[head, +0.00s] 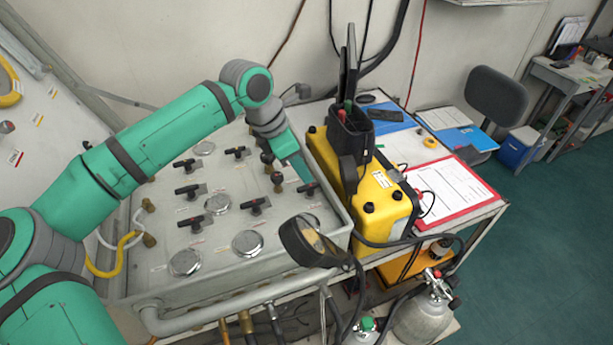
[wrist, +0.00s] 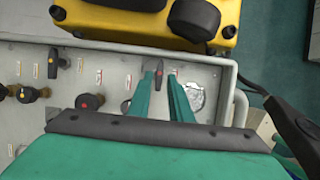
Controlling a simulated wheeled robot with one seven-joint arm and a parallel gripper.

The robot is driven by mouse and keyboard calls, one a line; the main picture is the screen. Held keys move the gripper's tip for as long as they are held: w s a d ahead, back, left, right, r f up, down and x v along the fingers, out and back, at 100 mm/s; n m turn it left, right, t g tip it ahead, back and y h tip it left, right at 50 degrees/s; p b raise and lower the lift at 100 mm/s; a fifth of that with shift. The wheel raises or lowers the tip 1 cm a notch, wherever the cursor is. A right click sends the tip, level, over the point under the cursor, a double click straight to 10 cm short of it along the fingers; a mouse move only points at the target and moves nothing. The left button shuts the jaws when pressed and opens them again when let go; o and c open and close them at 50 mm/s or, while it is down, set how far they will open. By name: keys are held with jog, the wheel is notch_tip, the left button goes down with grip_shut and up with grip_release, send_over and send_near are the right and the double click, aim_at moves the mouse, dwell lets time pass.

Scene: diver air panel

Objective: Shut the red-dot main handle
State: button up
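The panel (head: 225,180) carries several black lever handles. In the wrist view a small dark handle with a red mark (wrist: 159,75) lies between the tips of my gripper's two teal fingers (wrist: 165,84). The fingers are apart, with a gap on both sides of it; I cannot tell whether they touch it. In the head view my gripper (head: 298,170) reaches down to the panel's right end, beside a black handle (head: 309,187). A dark knob with an orange-red dot (wrist: 87,101) stands left of the fingers in the wrist view.
A yellow case (head: 372,190) with a black handset stands close beside the panel's raised right edge. Round gauges (head: 248,243) and several other handles sit around my gripper. A black lamp-like head (head: 310,243) overhangs the front right corner.

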jog(key=v, duration=0.6)
jog(key=shift+r, duration=0.3)
jog(key=shift+s+a, duration=0.1)
